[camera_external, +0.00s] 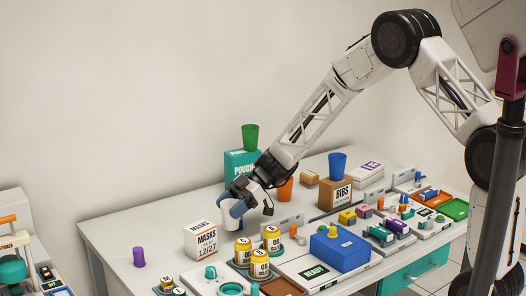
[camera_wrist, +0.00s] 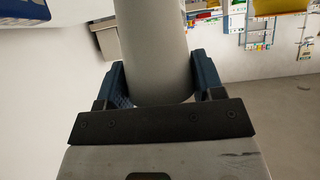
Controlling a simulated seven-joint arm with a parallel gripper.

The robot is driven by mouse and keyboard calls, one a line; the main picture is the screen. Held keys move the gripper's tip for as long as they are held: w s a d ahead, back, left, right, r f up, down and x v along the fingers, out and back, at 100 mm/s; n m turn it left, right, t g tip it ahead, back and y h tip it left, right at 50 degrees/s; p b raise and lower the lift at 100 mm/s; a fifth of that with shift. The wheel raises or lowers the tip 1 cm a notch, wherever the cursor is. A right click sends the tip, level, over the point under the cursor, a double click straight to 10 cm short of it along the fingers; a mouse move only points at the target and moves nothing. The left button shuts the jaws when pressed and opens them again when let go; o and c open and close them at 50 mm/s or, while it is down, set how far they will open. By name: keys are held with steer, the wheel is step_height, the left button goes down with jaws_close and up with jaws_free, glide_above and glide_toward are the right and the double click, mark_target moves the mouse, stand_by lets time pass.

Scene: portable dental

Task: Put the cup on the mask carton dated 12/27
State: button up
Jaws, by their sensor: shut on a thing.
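My gripper (camera_external: 240,206) is shut on a white cup (camera_external: 231,221) above the table, behind and to the right of the mask carton. In the wrist view the pale cup (camera_wrist: 155,45) sits between the two blue fingers of my gripper (camera_wrist: 160,84). The white mask carton (camera_external: 201,243) reads "MASKS 12/27" and stands near the left end of the table. Its top is bare. The lower edge of the cup is close to the table; I cannot tell whether they touch.
A green cup (camera_external: 250,137) is on the teal pouch box (camera_external: 236,163). A blue cup (camera_external: 338,165) is on the bibs box (camera_external: 336,195). An orange cup (camera_external: 285,188) stands behind my gripper.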

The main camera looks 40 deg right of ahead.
mark_target(199, 226)
steer(key=shift+s+a+r, duration=0.25)
steer(key=shift+s+r, duration=0.25)
steer(key=shift+s, duration=0.1)
steer(key=s+a+r, duration=0.2)
steer(key=s+r, duration=0.2)
steer(key=s, duration=0.3)
steer(key=s+a+r+n+g, duration=0.1)
steer(key=s+r, duration=0.3)
steer(key=s, duration=0.3)
steer(key=shift+a+r, duration=0.15)
steer(key=shift+a, duration=0.2)
steer(key=shift+w+a+f, duration=0.25)
steer(key=shift+w+a, duration=0.85)
steer(key=shift+w, duration=1.3)
steer(key=shift+w+a+f, duration=0.25)
steer(key=shift+w+a, duration=0.85)
steer(key=shift+w, duration=1.35)
steer(key=shift+w+a+f, duration=0.25)
steer(key=shift+w+a, duration=0.85)
steer(key=shift+w, duration=1.3)
steer(key=shift+f, duration=0.1)
steer(key=shift+f, duration=1.65)
